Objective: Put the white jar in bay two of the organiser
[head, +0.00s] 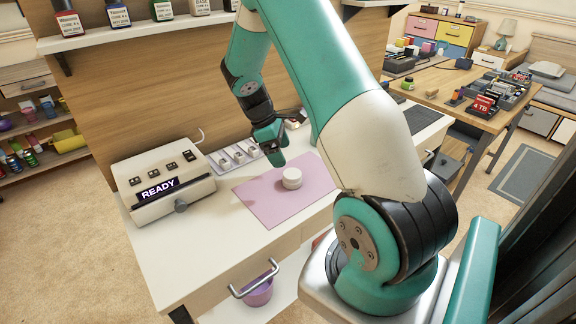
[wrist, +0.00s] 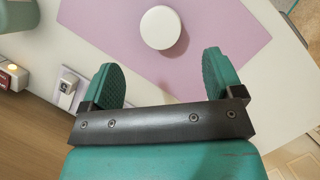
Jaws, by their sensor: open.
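The white jar (head: 291,178) is a short round pot standing upright on the pink mat (head: 262,207). It also shows from above in the wrist view (wrist: 160,27), beyond my fingertips. My gripper (head: 272,157) is above the desk, up and behind the jar in the head view. In the wrist view my gripper (wrist: 160,68) has its two green fingers wide apart, with nothing between them and not touching the jar. The white organiser (head: 238,160) lies behind the mat, partly hidden by my gripper. Its bay numbers cannot be read.
A beige device with a READY display (head: 160,188) stands left of the mat. A shelf with bottles (head: 140,27) is above the desk. A white plug-like item (wrist: 68,88) and a box with a lit lamp (wrist: 12,75) show at the left of the wrist view. The desk's front strip is clear.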

